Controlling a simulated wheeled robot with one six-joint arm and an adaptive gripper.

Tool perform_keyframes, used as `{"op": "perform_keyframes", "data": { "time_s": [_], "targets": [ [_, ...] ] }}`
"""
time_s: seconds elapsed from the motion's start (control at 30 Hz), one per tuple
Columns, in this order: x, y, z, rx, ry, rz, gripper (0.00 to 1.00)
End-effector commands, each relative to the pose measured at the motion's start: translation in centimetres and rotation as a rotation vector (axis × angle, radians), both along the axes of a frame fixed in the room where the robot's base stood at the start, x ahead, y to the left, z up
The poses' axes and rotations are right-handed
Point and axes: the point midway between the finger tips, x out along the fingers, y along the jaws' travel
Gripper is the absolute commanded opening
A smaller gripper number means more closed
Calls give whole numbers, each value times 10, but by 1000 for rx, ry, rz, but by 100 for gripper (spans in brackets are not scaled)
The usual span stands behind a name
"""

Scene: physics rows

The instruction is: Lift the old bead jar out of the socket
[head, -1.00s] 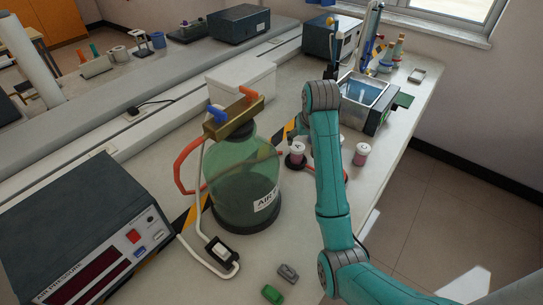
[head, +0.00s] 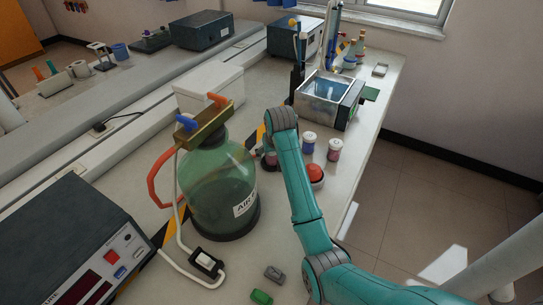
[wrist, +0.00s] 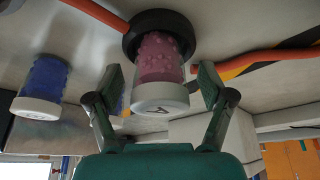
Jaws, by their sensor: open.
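The old bead jar (wrist: 160,62), with pink beads and a white lid, sits in a dark round socket (wrist: 133,42) in the wrist view. My gripper (wrist: 162,86) is open, with one fingertip on each side of the jar near its lid. Gaps show between the fingertips and the jar, so it is not gripped. In the head view, my arm hides the gripper, and a jar in a dark ring (head: 270,161) shows only partly beside the arm.
A blue-bead jar (head: 309,142) and a pink-bead jar (head: 335,149) stand right of my arm, near a red dome (head: 315,173). A green air bottle (head: 222,190) stands close on the left. A metal bath (head: 327,88) stands farther back. An orange hose (wrist: 285,54) runs by the socket.

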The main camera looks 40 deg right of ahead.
Motion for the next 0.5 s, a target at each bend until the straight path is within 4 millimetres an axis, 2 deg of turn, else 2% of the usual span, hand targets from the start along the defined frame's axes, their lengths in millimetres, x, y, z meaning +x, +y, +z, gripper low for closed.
{"op": "perform_keyframes", "data": {
  "time_s": [0.27,0.3,0.5],
  "targets": [
    [1,-1,-5,0,0,0,81],
    [1,-1,-4,0,0,0,78],
    [1,-1,-4,0,0,0,28]
  ]
}}
